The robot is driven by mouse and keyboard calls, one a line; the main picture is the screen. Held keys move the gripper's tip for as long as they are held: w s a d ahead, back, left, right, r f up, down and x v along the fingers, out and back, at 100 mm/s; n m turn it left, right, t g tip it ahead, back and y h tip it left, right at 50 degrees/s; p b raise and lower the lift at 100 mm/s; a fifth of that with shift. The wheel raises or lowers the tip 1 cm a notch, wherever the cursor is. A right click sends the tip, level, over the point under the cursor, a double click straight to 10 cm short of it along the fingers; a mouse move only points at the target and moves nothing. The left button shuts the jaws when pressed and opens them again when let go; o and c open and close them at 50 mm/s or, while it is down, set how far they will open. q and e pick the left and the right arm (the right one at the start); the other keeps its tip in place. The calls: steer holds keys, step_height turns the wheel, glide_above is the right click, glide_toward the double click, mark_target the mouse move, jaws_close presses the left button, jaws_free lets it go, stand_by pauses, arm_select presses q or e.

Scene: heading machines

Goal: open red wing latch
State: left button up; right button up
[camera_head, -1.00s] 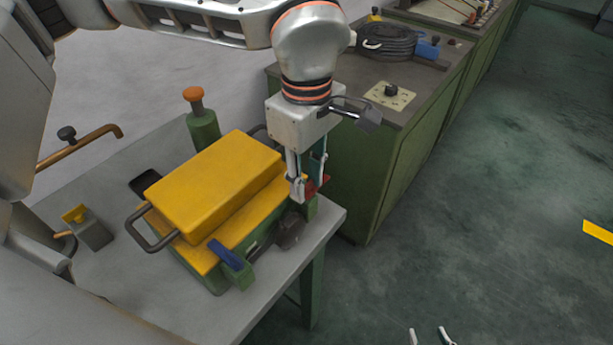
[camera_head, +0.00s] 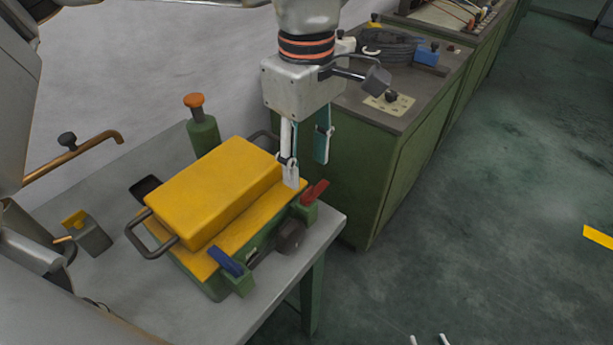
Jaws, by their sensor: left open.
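The red wing latch (camera_head: 314,192) sits on a green block at the right front corner of the yellow-topped machine (camera_head: 213,190). It now shows clear of the fingers, its red wing tilted up to the right. My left gripper (camera_head: 306,170) points down just above and behind the red latch. Its two fingers are spread apart with nothing between them. The left finger hangs in front of the yellow cover, and the right finger is over the gap beside it. Two pale fingertips at the bottom edge, probably of my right gripper (camera_head: 428,341), are spread apart.
A blue wing latch (camera_head: 226,261) sits on the machine's front left. A looped handle (camera_head: 150,240) sticks out at left. An orange-capped green post (camera_head: 199,125) stands behind. A green cabinet (camera_head: 375,180) stands right of the grey table (camera_head: 285,290); open floor lies further right.

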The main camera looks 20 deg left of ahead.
mark_target(307, 191)
arm_select(q)
step_height(307, 191, up, 6)
steer(key=shift+s+f, duration=0.1)
stand_by(0.6)
